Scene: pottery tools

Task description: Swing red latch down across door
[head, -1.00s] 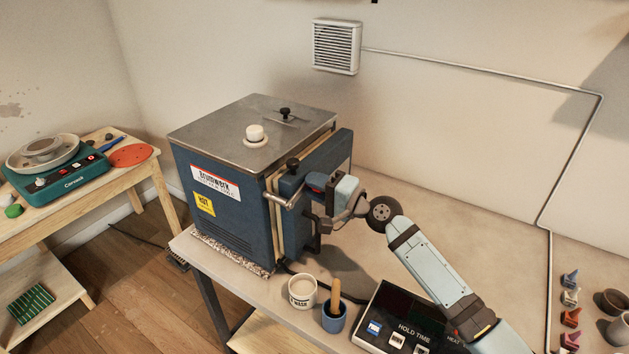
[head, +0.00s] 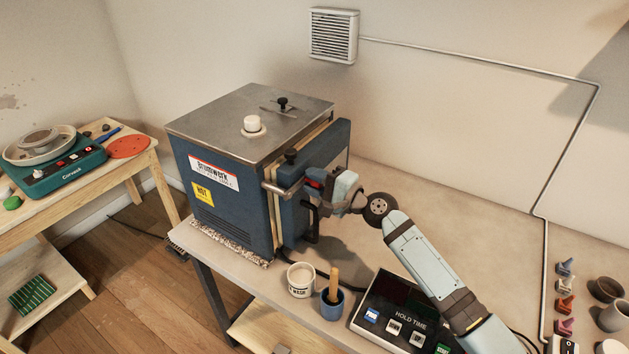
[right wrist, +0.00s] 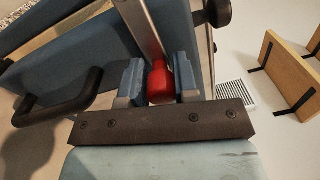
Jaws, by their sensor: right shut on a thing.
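The blue kiln (head: 235,215) with a grey metal lid stands on the table. Its blue door (head: 336,150) is on the right side, with a black knob (head: 291,157) and a dark handle (head: 312,222). The latch is a steel bar with a red grip (head: 313,184), lying near the door's edge. My right gripper (head: 320,186) is shut on the red grip. In the right wrist view the red grip (right wrist: 160,84) sits between both fingers, with the steel bar (right wrist: 143,30) running away from it. The fingers partly hide the grip. My left gripper is not in view.
A white tub (head: 301,281), a blue cup (head: 332,304) with a wooden-handled tool, and a control box (head: 405,318) stand in front of the kiln, near my right arm. Small pots are at the far right. The table behind my arm is clear.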

